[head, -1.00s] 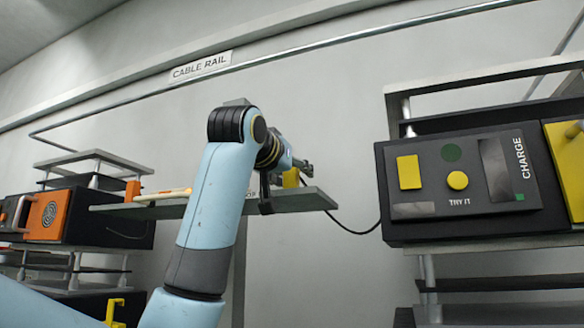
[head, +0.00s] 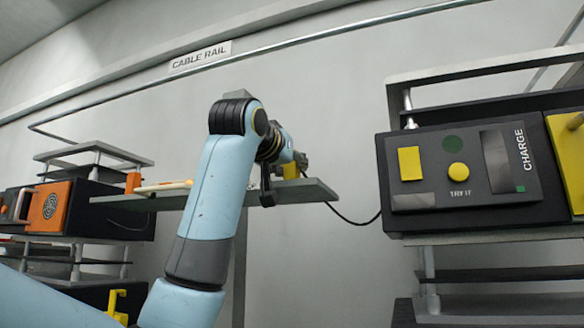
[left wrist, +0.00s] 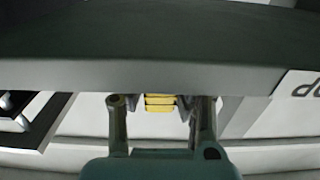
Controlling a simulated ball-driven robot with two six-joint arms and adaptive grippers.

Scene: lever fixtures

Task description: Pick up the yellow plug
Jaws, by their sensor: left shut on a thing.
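The yellow plug (head: 290,171) shows as a small yellow block at the right end of the grey shelf (head: 318,188), partly hidden by my left arm and gripper. My left gripper (head: 301,161) is at the plug, shut on it. In the left wrist view the ribbed yellow plug (left wrist: 159,103) sits between the two fingers of the left gripper (left wrist: 160,104), close to the shelf edge (left wrist: 60,75). I cannot tell whether the plug still touches the shelf. My right gripper is not in view.
A black cable (head: 350,222) runs from the shelf end to the dark CHARGE panel (head: 470,205) on the right. A pale stick-like thing (head: 165,187) and an orange block (head: 133,182) are on the shelf's left part. An orange-fronted box (head: 50,207) stands at far left.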

